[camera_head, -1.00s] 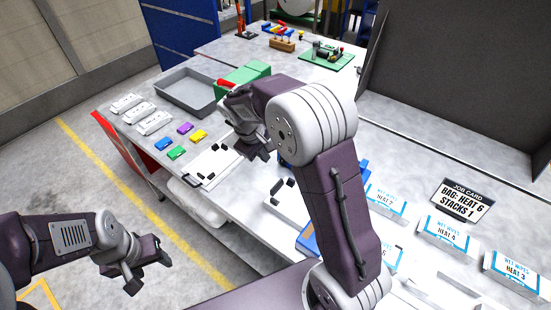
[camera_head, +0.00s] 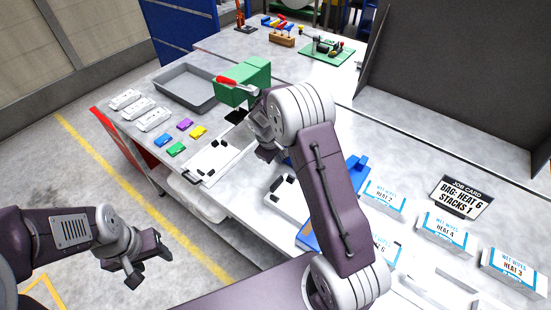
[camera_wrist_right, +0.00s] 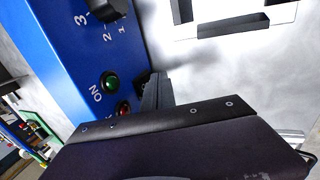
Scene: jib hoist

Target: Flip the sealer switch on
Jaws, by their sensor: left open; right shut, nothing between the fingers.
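In the right wrist view a blue control panel (camera_wrist_right: 62,62) fills the left side. It carries a black dial (camera_wrist_right: 100,10) marked with numbers, a green button (camera_wrist_right: 110,82) beside the word ON, and a red button (camera_wrist_right: 124,108) partly hidden by my gripper. My right gripper (camera_wrist_right: 155,90) is shut and empty, its fingers close to the buttons; contact cannot be told. In the head view my right gripper (camera_head: 266,153) is above the table, and blue parts (camera_head: 356,172) show behind my right arm. My left gripper (camera_head: 137,278) is open and empty, away from the table.
A green box with a red handle (camera_head: 243,88) stands beyond my right gripper. A grey tray (camera_head: 178,103), a white board (camera_head: 213,165) and small coloured packs (camera_head: 184,124) lie to its left. Wet-wipes packs (camera_head: 444,230) and a job card (camera_head: 461,196) are at right.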

